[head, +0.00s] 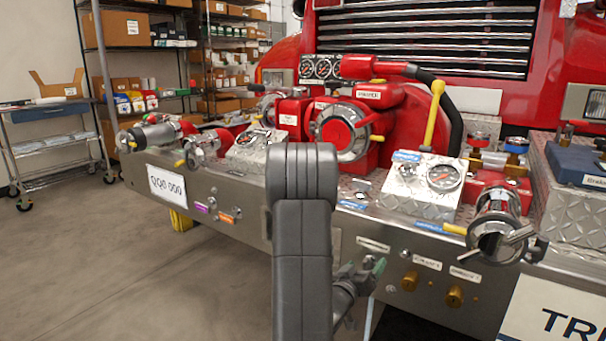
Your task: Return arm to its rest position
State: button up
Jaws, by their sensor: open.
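My arm stands upright in the lower middle of the head view, in front of the truck's bumper. My gripper (374,267) shows partly behind the arm, low and to its right, with greenish fingertips. It is open, and I see nothing held in it. It appears in front of the bumper face, below the gauge panel; whether it touches the bumper I cannot tell. Part of the gripper is hidden by my arm.
The metal bumper (240,213) carries a red pump (343,130), a yellow-handled lever (433,112), a gauge panel (425,180) and a chrome outlet (497,225) sticking out at right. A cart (50,145) and shelves (125,35) stand back left. Open floor (110,265) lies left.

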jog(key=m+b, duration=0.1)
jog(key=m, duration=0.4)
jog(key=shift+s+d, duration=0.1)
dwell(0.6)
